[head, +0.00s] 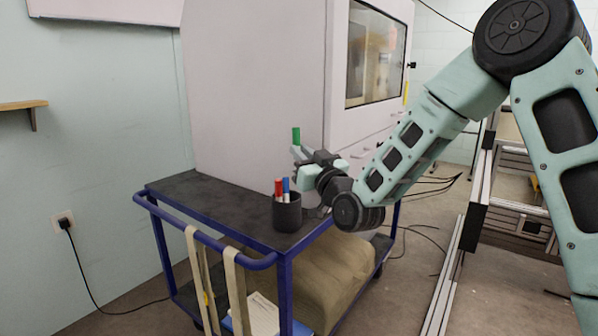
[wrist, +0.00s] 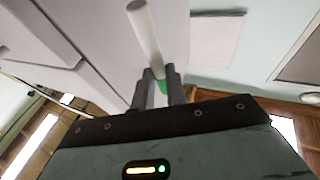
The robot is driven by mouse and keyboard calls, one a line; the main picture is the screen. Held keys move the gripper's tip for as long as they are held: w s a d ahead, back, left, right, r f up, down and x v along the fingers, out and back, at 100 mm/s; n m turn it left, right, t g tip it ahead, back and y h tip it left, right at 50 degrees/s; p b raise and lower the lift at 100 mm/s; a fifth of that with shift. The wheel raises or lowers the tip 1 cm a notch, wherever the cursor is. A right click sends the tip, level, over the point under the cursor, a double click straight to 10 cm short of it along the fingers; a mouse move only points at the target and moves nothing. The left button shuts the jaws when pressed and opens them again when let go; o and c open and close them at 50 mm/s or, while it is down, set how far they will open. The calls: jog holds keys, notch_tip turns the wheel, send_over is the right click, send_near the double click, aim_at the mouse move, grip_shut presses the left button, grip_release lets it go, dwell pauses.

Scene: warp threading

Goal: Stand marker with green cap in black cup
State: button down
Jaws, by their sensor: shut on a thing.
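The marker with the green cap (head: 296,136) is held in my gripper (head: 301,154). In the head view its green end points up above the fingers, and the rest of it is hard to make out. In the wrist view the marker's white body (wrist: 145,32) sticks out past my gripper (wrist: 161,84), with green showing between the two fingers. The black cup (head: 287,214) stands upright on the cart top, below and a little left of my gripper. A red marker (head: 278,188) and a blue marker (head: 286,187) stand in it.
The cup is near the front corner of the blue cart's dark top (head: 195,195). A large white machine (head: 260,90) stands right behind. Straps (head: 235,285) hang over the cart's rail (head: 200,233). The cart top left of the cup is clear.

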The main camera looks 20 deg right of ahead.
notch_tip(320, 180, down, 8)
jog(key=s+a+t+y+b, duration=0.1)
jog(key=b, duration=0.8)
jog(key=shift+a+n, duration=0.25)
jog(key=shift+n, duration=0.05)
dwell(0.6)
jog(key=c, duration=1.3)
grip_release()
jog(key=shift+c, duration=0.2)
jog(key=shift+f, duration=0.15)
